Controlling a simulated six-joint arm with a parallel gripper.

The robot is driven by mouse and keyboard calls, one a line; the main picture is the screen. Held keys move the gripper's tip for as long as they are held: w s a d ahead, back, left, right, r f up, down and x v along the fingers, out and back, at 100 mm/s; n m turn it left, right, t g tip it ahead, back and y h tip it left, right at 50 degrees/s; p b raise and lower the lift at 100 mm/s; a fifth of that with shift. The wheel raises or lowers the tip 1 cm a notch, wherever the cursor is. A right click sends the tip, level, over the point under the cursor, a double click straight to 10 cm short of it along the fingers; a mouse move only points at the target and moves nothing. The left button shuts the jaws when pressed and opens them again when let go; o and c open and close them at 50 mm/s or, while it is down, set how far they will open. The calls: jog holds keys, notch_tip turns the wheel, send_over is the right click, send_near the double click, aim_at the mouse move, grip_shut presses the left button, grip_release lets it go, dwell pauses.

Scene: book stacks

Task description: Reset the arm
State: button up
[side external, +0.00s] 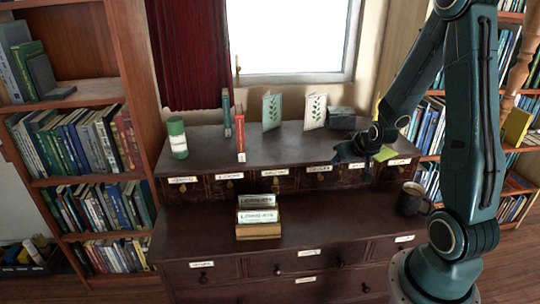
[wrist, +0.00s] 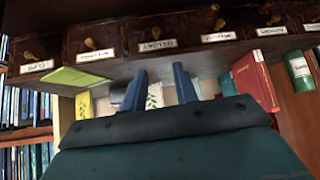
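My gripper (side external: 348,156) hangs over the right part of the dark cabinet's upper top (side external: 215,143) in the side external view, in front of the row of small labelled drawers. In the wrist view, which looks upside down, the two blue fingers of my gripper (wrist: 160,86) stand apart with a gap between them. Nothing is held; a leaf-print card (wrist: 154,97) shows behind the gap. My arm bends down from the upper right.
A green can (side external: 177,138), a red book (side external: 240,134), two leaf-print cards (side external: 272,112) and a dark box (side external: 341,118) stand on the upper top. A yellow-green note (side external: 385,153) lies beside my gripper. Bookshelves flank the cabinet.

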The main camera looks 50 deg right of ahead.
jog(key=s+a+r+n+y, duration=0.2)
jog(key=s+a+r+n, duration=0.1)
jog(key=a+r, duration=0.6)
jog(key=s+a+r+n+y, duration=0.2)
jog(key=a+r, duration=0.4)
jog(key=a, duration=0.5)
jog(key=s+a+r+n+g, duration=0.1)
jog(key=s+a+r+n, duration=0.1)
jog(key=s, duration=0.6)
jog(key=shift+s+a+r+y, duration=0.15)
jog(key=shift+a+r+y, duration=0.15)
jog(key=shift+a+r, duration=0.5)
jog(key=shift+a+f, duration=0.2)
